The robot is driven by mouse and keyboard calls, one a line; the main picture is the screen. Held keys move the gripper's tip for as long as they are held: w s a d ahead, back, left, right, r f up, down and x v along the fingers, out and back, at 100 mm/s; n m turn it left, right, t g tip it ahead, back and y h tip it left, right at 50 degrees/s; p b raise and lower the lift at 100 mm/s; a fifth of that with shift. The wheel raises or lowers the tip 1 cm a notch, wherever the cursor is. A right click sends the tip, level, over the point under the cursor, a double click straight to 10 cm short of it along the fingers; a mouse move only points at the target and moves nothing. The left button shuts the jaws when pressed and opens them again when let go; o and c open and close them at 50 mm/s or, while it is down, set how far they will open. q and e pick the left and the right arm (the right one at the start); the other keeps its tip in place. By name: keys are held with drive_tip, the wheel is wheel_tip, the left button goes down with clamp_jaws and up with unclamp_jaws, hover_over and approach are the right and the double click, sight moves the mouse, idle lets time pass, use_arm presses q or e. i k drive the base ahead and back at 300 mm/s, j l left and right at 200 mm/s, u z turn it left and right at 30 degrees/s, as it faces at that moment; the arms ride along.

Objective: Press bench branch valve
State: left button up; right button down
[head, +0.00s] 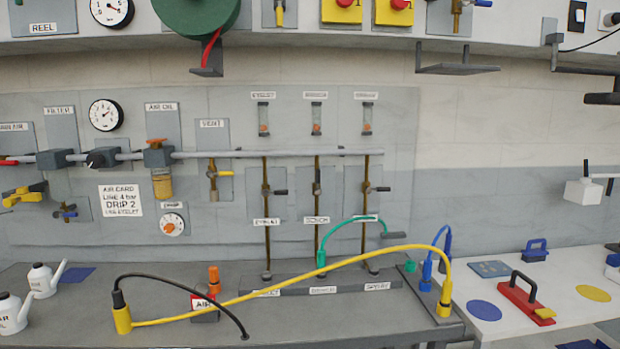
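Three branch valves stand on upright brass pipes below the grey header pipe (290,153): left (266,188), middle (317,188) and right (367,187). Small labels mark them. The left label seems to read EYELET; I cannot read the others surely, so I cannot tell which is the press bench branch. The left and right valves have dark handles sticking out sideways to the right. The middle handle seems to lie along its pipe. A clear flow tube with an orange float stands above each branch. Neither of my grippers is in view.
A yellow hose (300,274) arches over the bench (150,275), with green (345,222), black (185,285) and blue (437,240) hoses nearby. White oil cans (42,280) stand at left. An air card (122,201) and gauges hang on the wall. A white table (530,310) is at right.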

sight(316, 191)
drive_tip(key=i+j, duration=0.2)
drive_tip(key=i, duration=0.25)
drive_tip(key=i+j, duration=0.2)
drive_tip(key=i, duration=0.2)
drive_tip(key=i+j, duration=0.2)
drive_tip(key=i, duration=0.25)
drive_tip(key=z, duration=0.05)
